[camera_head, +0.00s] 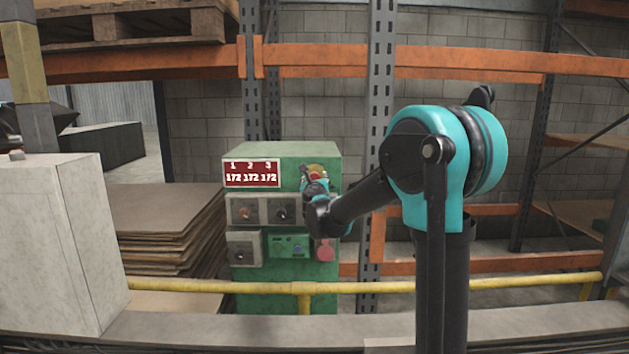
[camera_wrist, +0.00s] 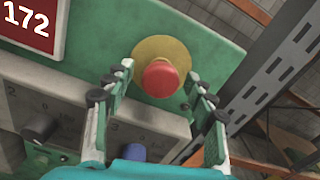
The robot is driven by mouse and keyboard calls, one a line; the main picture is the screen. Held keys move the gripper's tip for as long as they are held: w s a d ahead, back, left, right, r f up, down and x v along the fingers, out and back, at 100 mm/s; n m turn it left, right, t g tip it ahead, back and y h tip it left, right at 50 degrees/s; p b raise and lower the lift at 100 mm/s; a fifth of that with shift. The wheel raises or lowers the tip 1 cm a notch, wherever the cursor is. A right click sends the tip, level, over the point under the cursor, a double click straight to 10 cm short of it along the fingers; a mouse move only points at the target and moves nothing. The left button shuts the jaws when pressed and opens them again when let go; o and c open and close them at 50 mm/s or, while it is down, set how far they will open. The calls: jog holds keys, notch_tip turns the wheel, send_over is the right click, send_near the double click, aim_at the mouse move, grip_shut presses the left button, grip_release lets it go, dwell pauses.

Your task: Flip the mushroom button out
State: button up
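The red mushroom button (camera_wrist: 160,78) sits on a round yellow plate (camera_wrist: 163,62) on the green control box (camera_head: 293,153). In the head view the button (camera_head: 316,175) shows small near the box's upper right, partly hidden by my gripper. My gripper (camera_wrist: 157,88) is open in the wrist view, with one finger to the left of the button and one to the right. A gap shows between each finger and the button. I cannot tell how far the fingertips are from the box's face.
A red display panel (camera_head: 251,172) is on the box left of the button. Grey panels with dark knobs (camera_head: 282,212) and a pink-red round part (camera_head: 325,251) are below. A yellow rail (camera_head: 400,287) runs in front. A rack post (camera_head: 376,130) stands to the right.

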jog(key=s, duration=1.2)
jog(key=shift+a, duration=0.2)
